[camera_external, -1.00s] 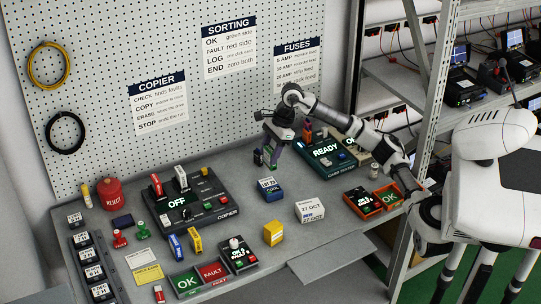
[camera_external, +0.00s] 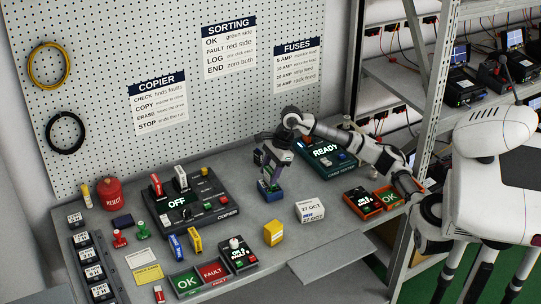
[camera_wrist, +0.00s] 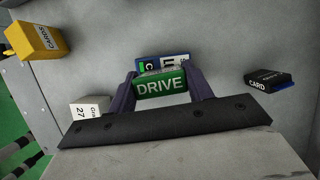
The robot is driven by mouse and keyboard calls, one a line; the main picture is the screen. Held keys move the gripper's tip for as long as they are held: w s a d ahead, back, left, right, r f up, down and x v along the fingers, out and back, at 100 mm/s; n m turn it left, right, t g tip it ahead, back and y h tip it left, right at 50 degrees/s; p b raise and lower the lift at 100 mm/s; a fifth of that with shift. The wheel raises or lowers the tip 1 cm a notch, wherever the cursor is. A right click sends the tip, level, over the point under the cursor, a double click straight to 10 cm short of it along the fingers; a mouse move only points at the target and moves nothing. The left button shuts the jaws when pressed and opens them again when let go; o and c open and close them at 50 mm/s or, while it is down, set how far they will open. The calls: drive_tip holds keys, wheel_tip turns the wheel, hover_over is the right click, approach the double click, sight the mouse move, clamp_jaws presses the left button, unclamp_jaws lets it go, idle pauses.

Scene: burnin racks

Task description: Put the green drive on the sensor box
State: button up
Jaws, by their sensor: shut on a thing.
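My gripper (camera_external: 268,184) is shut on the green drive, low over the bench. In the wrist view the green drive (camera_wrist: 161,87), marked DRIVE, sits between the two fingers of my gripper (camera_wrist: 162,88). A blue box with a white label (camera_wrist: 165,62) shows just behind the drive there. In the external view the blue box (camera_external: 270,195) is directly under my gripper, partly covered by it. I cannot tell whether the drive touches it. A teal unit with a READY display (camera_external: 340,163) stands to the right. I cannot read which one is the sensor box.
The copier (camera_external: 205,205) is to the left.

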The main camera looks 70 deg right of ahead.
drive_tip(key=o, duration=1)
drive_tip(key=b+v, duration=0.1)
drive_tip(key=v, duration=1.1)
drive_tip(key=shift+r, duration=0.1)
